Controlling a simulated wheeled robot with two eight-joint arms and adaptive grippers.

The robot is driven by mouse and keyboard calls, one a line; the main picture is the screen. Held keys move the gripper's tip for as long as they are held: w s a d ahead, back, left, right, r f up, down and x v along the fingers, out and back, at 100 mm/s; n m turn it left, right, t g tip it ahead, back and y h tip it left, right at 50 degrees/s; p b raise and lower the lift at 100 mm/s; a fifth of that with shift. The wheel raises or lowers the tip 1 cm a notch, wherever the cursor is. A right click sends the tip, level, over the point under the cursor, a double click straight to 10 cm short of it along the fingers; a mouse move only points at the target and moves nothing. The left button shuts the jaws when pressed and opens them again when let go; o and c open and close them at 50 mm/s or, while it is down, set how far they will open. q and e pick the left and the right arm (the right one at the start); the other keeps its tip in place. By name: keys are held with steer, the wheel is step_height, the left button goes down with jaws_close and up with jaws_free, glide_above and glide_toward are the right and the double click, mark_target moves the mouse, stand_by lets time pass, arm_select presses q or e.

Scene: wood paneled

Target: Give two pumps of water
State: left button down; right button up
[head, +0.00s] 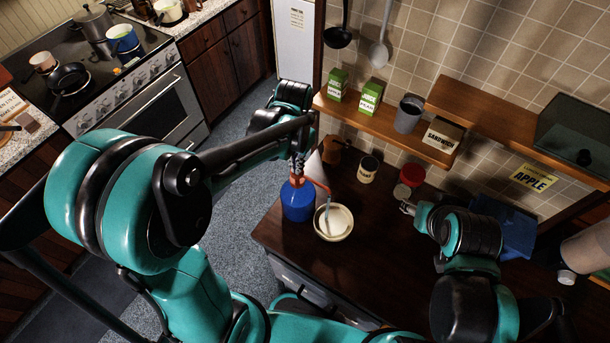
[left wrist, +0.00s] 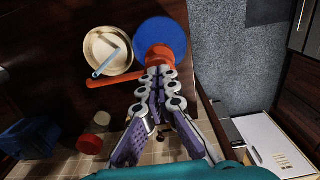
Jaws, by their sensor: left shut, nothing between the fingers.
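A blue bottle (head: 297,203) with a red-orange pump top stands on the dark counter. Its pump head and spout (left wrist: 115,80) show in the left wrist view. A cream bowl (head: 345,232) with a light blue utensil (head: 327,212) in it sits just right of the bottle; the spout reaches toward the bowl's side. My left gripper (head: 297,168) is shut and empty, its fingertips (left wrist: 160,72) pointing down right at the pump top; I cannot tell whether they touch. My right gripper (head: 406,207) is low over the counter, right of the bowl; its fingers are too small to read.
Behind the bowl stand a white cup (head: 368,169) and red-lidded jars (head: 411,175). A wooden shelf (head: 385,124) with green boxes (head: 371,97) and a grey canister (head: 408,114) hangs above. A blue container (head: 517,235) stands at the right. The counter's front is clear.

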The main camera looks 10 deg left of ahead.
arm_select(q)
steer(key=shift+f+b, duration=0.75)
steer(key=shift+f, duration=0.2)
steer(key=shift+r, duration=0.3)
steer(key=shift+r+p, duration=1.3)
steer(key=shift+r, duration=0.2)
steer(key=shift+r, duration=0.1)
steer(key=shift+r+p, duration=1.85)
steer(key=shift+r, duration=0.6)
